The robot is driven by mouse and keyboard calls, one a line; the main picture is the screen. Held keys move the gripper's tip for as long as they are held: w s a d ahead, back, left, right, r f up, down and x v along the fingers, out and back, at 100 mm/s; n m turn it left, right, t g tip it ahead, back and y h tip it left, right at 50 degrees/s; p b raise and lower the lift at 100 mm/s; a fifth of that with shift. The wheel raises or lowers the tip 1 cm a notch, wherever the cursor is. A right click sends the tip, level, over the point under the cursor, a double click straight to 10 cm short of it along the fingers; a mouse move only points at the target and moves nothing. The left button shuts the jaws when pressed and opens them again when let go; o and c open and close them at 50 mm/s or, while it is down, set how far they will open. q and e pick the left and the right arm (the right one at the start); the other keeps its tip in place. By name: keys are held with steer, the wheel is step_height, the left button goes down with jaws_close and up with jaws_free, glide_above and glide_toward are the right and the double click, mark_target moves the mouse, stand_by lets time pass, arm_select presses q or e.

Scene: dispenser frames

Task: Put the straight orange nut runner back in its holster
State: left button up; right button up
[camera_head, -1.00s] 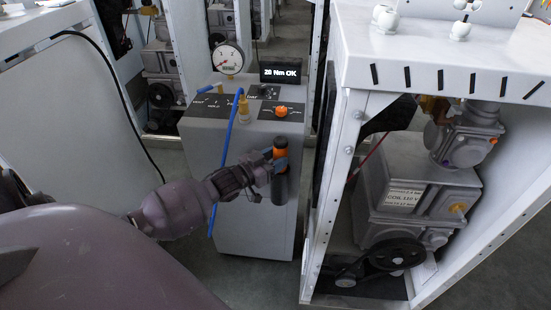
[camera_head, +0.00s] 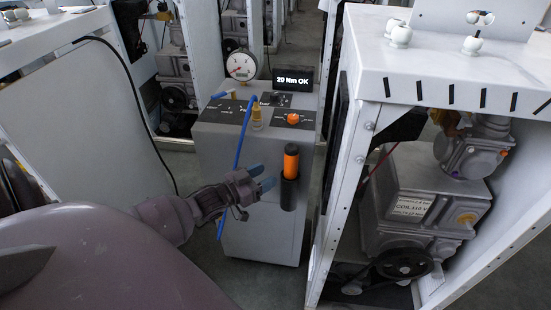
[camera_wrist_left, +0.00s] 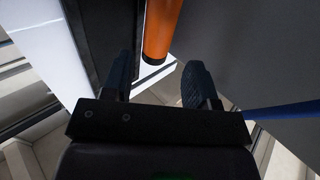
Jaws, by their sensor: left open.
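The straight orange nut runner (camera_head: 291,162) stands upright in the black holster (camera_head: 289,194) on the front of the grey cabinet (camera_head: 247,220). Its orange upper part sticks out above the holster, and its lower part is hidden inside. My left gripper (camera_head: 264,178) is open and empty, just left of the tool and apart from it. In the left wrist view the orange body (camera_wrist_left: 162,25) shows ahead, beyond the gap between the two spread dark fingers (camera_wrist_left: 157,82). My right gripper is not in view.
The cabinet top carries a round gauge (camera_head: 240,66), a display (camera_head: 292,78) reading about "29 Nm OK" and an orange knob (camera_head: 293,118). A blue hose (camera_head: 240,142) hangs down the cabinet's front near my left wrist. A white frame with machinery (camera_head: 368,125) stands close on the right.

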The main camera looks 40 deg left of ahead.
arm_select(q)
steer(key=s+d+f+g+y, duration=0.1)
steer(key=s+d+f+g, duration=0.1)
steer(key=s, duration=0.5)
steer(key=s+d+f+n+g+y, duration=0.1)
steer(key=s+d+f+g, duration=0.1)
steer(key=s+d+f, duration=0.2)
steer(key=s+d+f+g+y, duration=0.2)
steer(key=s+d, duration=0.5)
steer(key=s, duration=0.4)
steer(key=shift+d+f+g, duration=0.35)
steer(key=shift+f+g, duration=0.05)
steer(key=shift+f, duration=0.4)
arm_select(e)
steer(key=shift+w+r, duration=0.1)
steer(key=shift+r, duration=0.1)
arm_select(q)
step_height(320, 180, up, 3)
steer(key=p, duration=0.3)
steer(key=shift+a, duration=0.15)
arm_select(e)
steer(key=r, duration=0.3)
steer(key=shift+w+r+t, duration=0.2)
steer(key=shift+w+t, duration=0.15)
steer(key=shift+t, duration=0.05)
arm_select(q)
steer(key=shift+w+f, duration=0.1)
